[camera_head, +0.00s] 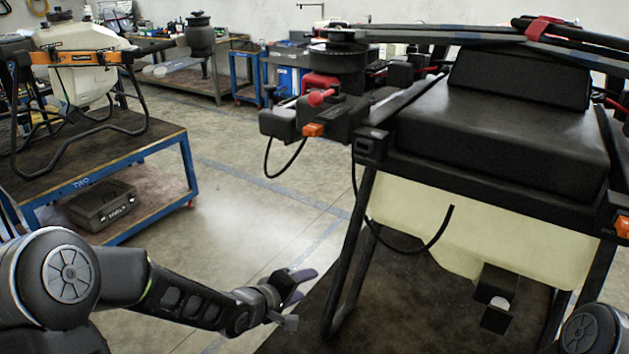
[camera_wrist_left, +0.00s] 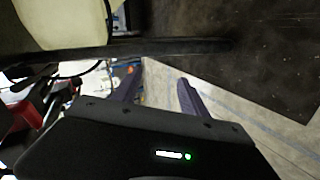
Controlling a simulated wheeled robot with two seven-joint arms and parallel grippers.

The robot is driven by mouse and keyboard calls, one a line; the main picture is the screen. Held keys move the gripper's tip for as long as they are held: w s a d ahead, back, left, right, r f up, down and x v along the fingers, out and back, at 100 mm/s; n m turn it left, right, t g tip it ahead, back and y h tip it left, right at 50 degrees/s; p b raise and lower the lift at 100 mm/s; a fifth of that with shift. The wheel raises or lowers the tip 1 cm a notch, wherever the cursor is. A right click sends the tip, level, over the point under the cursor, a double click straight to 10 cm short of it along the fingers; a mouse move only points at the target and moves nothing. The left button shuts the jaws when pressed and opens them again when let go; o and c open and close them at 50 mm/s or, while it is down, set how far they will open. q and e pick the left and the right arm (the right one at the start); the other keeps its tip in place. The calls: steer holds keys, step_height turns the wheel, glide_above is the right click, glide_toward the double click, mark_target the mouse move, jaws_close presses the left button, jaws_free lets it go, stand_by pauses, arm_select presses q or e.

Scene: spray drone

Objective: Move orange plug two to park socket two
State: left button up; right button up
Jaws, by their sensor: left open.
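A large black drone (camera_head: 500,130) with a pale tank (camera_head: 480,225) stands on a dark-topped table at the right. A small orange plug (camera_head: 313,129) sits at its left side, beside a red knob (camera_head: 320,97). Another orange plug (camera_head: 622,227) shows at the right edge. I cannot read which is plug two, and I cannot identify park socket two. My left gripper (camera_head: 300,286) is open and empty, low and left of the drone's leg, well below the left orange plug. Its two fingers also show apart in the left wrist view (camera_wrist_left: 157,90). My right gripper is out of view.
Black cables (camera_head: 285,170) hang from the drone's left side. A blue-framed bench (camera_head: 125,150) marked TWO, with another pale tank (camera_head: 80,75) above and a black case (camera_head: 100,204) below, stands at the left. Clear floor (camera_head: 245,225) lies between bench and drone.

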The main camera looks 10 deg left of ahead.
arm_select(q)
steer(key=w+a+r+n+t+p, duration=0.1)
steer(key=w+r+t, duration=0.1)
steer(key=r, duration=0.7)
steer(key=w+a+r+n+t, duration=0.1)
steer(key=w+a+r, duration=0.1)
steer(key=r, duration=0.8)
steer(key=n+t+h+p, duration=0.1)
steer(key=t+h, duration=0.1)
glide_toward(309, 133)
steer(key=shift+w+d+f, duration=0.15)
steer(key=shift+w, duration=0.2)
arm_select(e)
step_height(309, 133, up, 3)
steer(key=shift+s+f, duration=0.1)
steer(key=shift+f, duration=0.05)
arm_select(q)
steer(key=b+x, duration=0.2)
steer(key=x, duration=0.3)
steer(key=shift+f, duration=0.2)
steer(key=shift+w+d+r+p, duration=0.15)
steer(key=shift+w+d+p, duration=0.05)
steer(key=shift+w, duration=0.3)
steer(key=shift+w+d+r+p, duration=0.15)
steer(key=shift+w+p, duration=0.05)
steer(key=shift+w, duration=0.3)
steer(key=shift+p+x, duration=0.3)
steer(key=shift+x, duration=0.7)
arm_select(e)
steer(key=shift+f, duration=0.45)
